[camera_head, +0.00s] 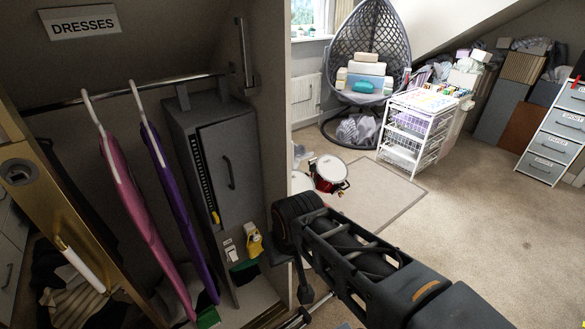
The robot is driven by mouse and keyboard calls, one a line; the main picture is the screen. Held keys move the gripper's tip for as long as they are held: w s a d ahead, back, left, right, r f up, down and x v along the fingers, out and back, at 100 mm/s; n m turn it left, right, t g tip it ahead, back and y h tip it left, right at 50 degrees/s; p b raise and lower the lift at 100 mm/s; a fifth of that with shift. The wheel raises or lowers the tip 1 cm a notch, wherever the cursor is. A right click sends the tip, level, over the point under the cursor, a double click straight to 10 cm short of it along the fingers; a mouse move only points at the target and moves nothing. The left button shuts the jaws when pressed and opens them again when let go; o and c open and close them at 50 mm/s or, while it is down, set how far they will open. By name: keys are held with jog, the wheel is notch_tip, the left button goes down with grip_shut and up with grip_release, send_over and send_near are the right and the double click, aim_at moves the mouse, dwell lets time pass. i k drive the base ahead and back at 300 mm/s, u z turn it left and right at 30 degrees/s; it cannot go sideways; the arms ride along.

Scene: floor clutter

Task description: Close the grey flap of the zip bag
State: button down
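The grey zip bag (187,128) is boxy and stands upright in the wardrobe, below the right end of the rail. Its grey flap (231,165) is on the front, with a dark handle. The flap stands slightly out from the bag along its left side, where a dark toothed strip and a small yellow tab (215,217) show. My arm crosses the lower middle, to the right of the bag. The fingers of my gripper do not show, so its state is hidden.
Pink (138,205) and purple (180,205) garments hang left of the bag. A wardrobe wall (272,110) stands right of it. A yellow object (254,243) lies below the flap. Carpet at right is clear.

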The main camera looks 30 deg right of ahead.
aim_at(230, 146)
jog(key=z, duration=1.15)
jog(key=k, duration=0.85)
jog(key=u, duration=1.15)
jog(key=i, duration=1)
